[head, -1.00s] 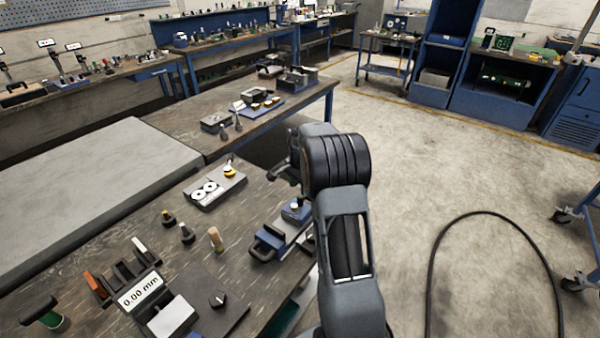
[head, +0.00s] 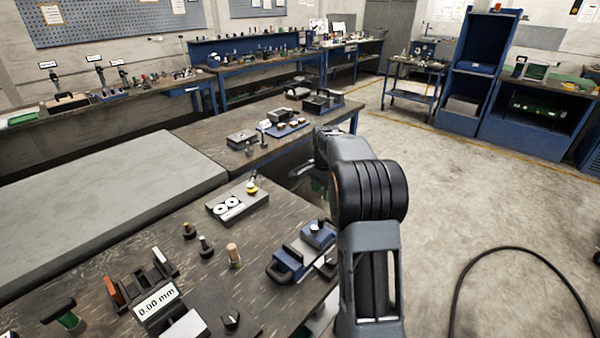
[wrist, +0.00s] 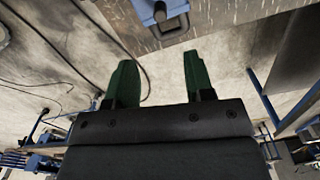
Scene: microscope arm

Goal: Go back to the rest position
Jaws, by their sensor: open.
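My gripper (wrist: 158,80) shows in the wrist view as two green fingers set well apart, with nothing between them. Below the fingers in that view is a dark gripper body. In the head view my arm is folded at the right edge of the near workbench (head: 130,235), and the fingers are mostly hidden behind the arm. The blue device (head: 300,252) sits on the bench just left of my arm, apart from it; part of a blue device also shows at the top of the wrist view (wrist: 165,10).
On the near bench stand a display block reading 0.00 mm (head: 158,300), a tray with two white discs (head: 236,200) and several small knobbed pieces. A grey slab (head: 100,200) lies to the left. Open concrete floor (head: 450,200) with a black cable (head: 465,275) lies to the right.

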